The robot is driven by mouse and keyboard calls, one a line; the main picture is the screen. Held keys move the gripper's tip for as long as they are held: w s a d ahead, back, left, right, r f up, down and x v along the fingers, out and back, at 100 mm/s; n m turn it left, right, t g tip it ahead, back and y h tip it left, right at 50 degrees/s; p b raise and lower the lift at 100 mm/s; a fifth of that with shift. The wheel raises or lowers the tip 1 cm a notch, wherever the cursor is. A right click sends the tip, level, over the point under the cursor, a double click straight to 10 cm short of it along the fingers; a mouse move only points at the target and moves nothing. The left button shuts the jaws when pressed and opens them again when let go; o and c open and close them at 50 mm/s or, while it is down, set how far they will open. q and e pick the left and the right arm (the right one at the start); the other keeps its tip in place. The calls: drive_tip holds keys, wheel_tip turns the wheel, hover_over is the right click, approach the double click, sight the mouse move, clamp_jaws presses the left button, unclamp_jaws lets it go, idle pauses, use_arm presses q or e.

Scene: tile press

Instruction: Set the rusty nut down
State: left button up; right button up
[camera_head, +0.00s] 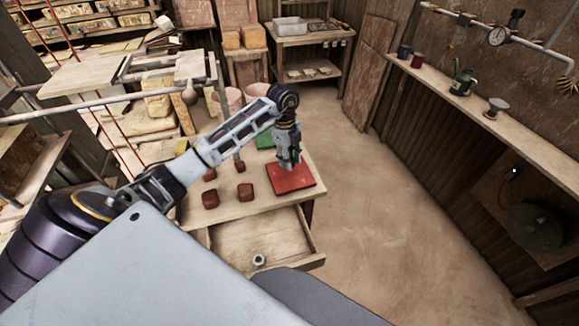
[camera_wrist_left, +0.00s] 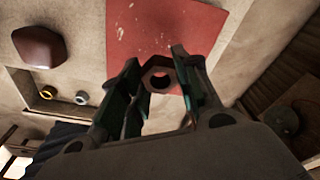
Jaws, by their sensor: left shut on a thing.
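My left gripper (camera_head: 288,164) is over the red mat (camera_head: 302,184) on the wooden table. In the left wrist view, its two fingers (camera_wrist_left: 158,88) are closed on a rusty brown nut (camera_wrist_left: 158,69), with the nut's hole facing the camera. The red mat (camera_wrist_left: 150,30) lies beyond the nut there. I cannot tell whether the nut touches the mat. In the head view the nut is hidden by the gripper or too small to make out. My right gripper is in neither view.
Several dark red blocks (camera_head: 210,199) stand left of the red mat, and a green mat (camera_head: 264,141) lies behind it. The floor at right is clear.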

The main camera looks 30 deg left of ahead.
sight(290, 173)
use_arm(q)
drive_tip(key=shift+f, duration=0.25)
drive_tip(key=shift+f, duration=1.85)
drive_tip(key=shift+f, duration=0.15)
drive_tip(key=o, duration=1.1)
drive_tip(key=shift+c, duration=0.2)
